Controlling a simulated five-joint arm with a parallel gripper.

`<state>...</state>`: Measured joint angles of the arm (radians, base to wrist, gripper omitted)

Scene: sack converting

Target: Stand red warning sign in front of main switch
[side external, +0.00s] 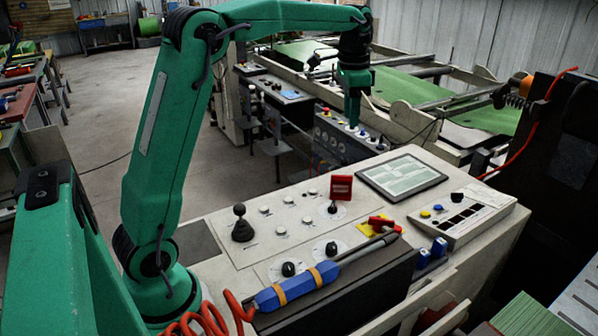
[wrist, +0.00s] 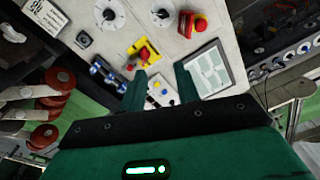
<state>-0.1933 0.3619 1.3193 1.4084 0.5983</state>
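The red warning sign (side external: 341,187) stands upright on the grey console, close behind a dark knob on a round white dial (side external: 333,209). In the wrist view a red piece with a rounded top (wrist: 194,24), likely this sign, is at top centre-right. A red-handled switch on a yellow plate (side external: 378,228), possibly the main switch, sits nearer and to the right; it also shows in the wrist view (wrist: 144,53). No readable label confirms which is the main switch.
A tablet-like screen (side external: 401,177) lies right of the sign. A small button panel (side external: 461,215) is further right. A blue tool with orange bands (side external: 297,287) lies along the front edge, with a red coiled cable. A black joystick (side external: 242,225) stands at left.

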